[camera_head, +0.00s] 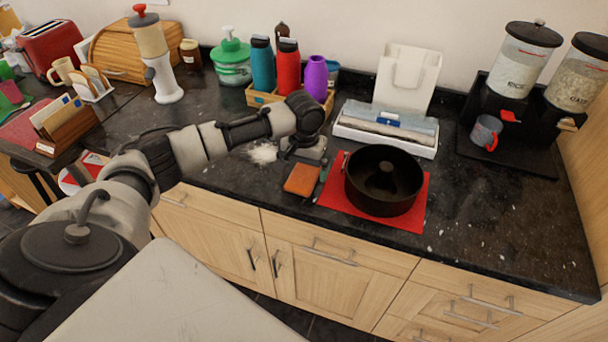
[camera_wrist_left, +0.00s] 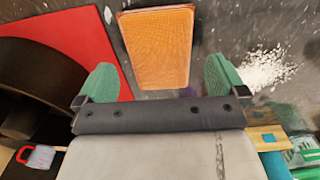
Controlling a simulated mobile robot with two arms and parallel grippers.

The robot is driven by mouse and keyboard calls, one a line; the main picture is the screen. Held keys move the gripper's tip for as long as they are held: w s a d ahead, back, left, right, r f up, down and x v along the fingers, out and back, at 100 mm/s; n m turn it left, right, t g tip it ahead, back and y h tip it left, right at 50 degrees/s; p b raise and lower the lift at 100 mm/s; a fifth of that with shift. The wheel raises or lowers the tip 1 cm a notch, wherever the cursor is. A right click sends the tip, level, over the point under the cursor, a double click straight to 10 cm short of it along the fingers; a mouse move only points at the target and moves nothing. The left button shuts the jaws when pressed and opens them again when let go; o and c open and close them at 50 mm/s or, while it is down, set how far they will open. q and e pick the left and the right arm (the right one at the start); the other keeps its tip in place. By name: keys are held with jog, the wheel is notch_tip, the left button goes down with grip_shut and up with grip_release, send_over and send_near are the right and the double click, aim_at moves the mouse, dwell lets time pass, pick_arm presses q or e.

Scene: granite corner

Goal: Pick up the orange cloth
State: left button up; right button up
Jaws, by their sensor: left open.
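The orange cloth (camera_head: 301,179) lies flat, a small folded rectangle, on the dark granite counter near its front edge, left of the red mat. In the left wrist view the cloth (camera_wrist_left: 158,46) is between and beyond the two green fingertips. My left gripper (camera_head: 305,160) is above the counter just behind the cloth, pointing down. In the left wrist view the left gripper (camera_wrist_left: 160,80) is open, with nothing between its fingers. The fingers look apart from the cloth, though the exact height is hard to tell. My right gripper shows in neither view.
A black ring-shaped pan (camera_head: 384,181) stands on the red mat (camera_head: 421,205), close right of the cloth. White powder (camera_head: 263,153) is spilled to the left. A wooden crate (camera_head: 262,98) with bottles and a white tray (camera_head: 385,138) stand behind.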

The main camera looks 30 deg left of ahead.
pick_arm(q)
jog(key=shift+s+f, duration=0.15)
jog(key=shift+f, duration=1)
jog(key=c, duration=1)
jog(key=shift+r, duration=0.2)
jog(key=shift+r, duration=0.25)
jog(key=r, duration=0.2)
jog(key=r+b, duration=0.1)
jog(key=shift+d+r, duration=0.3)
jog(key=s+d+r, duration=0.2)
jog(key=d, duration=0.1)
jog(key=s+d+r, duration=0.2)
jog(key=d, duration=0.1)
jog(key=s+d+r+b, duration=0.1)
jog(key=s+d+r, duration=0.1)
jog(key=d, duration=0.1)
jog(key=shift+s+r, duration=0.35)
jog(key=shift+a, duration=0.1)
